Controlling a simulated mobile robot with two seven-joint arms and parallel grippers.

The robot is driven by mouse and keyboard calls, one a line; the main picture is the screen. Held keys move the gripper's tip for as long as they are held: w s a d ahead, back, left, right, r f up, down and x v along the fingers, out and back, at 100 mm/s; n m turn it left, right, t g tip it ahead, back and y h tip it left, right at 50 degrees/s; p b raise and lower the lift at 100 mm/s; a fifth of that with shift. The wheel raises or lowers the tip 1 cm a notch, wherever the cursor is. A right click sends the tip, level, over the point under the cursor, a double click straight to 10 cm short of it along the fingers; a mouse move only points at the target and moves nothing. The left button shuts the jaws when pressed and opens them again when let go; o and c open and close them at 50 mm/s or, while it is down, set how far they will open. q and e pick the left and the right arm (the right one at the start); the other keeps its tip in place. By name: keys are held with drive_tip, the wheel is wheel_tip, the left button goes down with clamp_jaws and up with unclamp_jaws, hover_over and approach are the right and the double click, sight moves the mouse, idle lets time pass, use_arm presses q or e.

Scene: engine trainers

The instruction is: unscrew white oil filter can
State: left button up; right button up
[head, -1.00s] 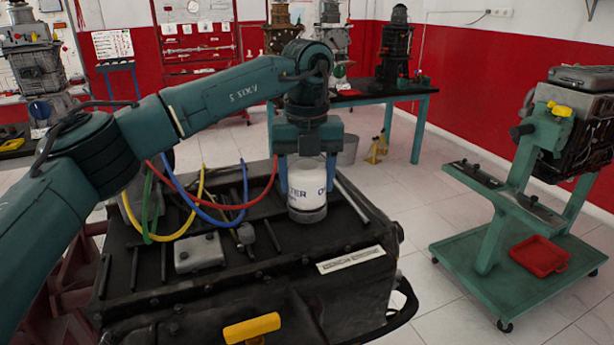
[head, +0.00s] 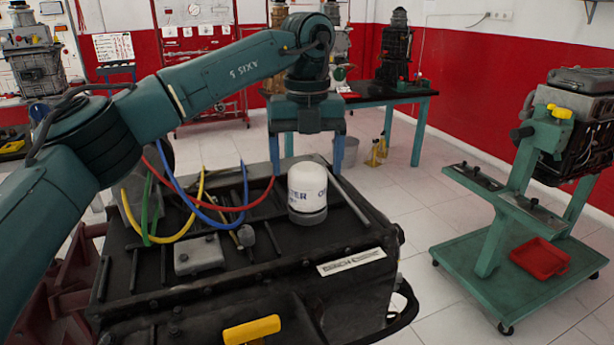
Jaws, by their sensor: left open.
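The white oil filter can (head: 307,190) stands upright on the black top of the engine trainer (head: 250,270), with dark lettering on its side and a grey base. My left gripper (head: 307,160) is above and around the line of the can's top, pointing down. Its two blue fingers are spread wide, one on each side, and hold nothing. The can's whole rounded top shows below the palm. My right gripper is not in view.
Red, blue, yellow and green hoses (head: 205,205) loop over the trainer left of the can. A grey rod (head: 348,195) lies right of it. A yellow handle (head: 251,329) is at the front. A green wheeled stand (head: 520,250) is at the right, with clear floor between.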

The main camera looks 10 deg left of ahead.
sight(307, 166)
use_arm(q)
wheel_tip(307, 166, up, 9)
drive_tip(key=shift+r+p, duration=0.2)
drive_tip(key=shift+p, duration=0.1)
drive_tip(key=shift+s+f, duration=0.1)
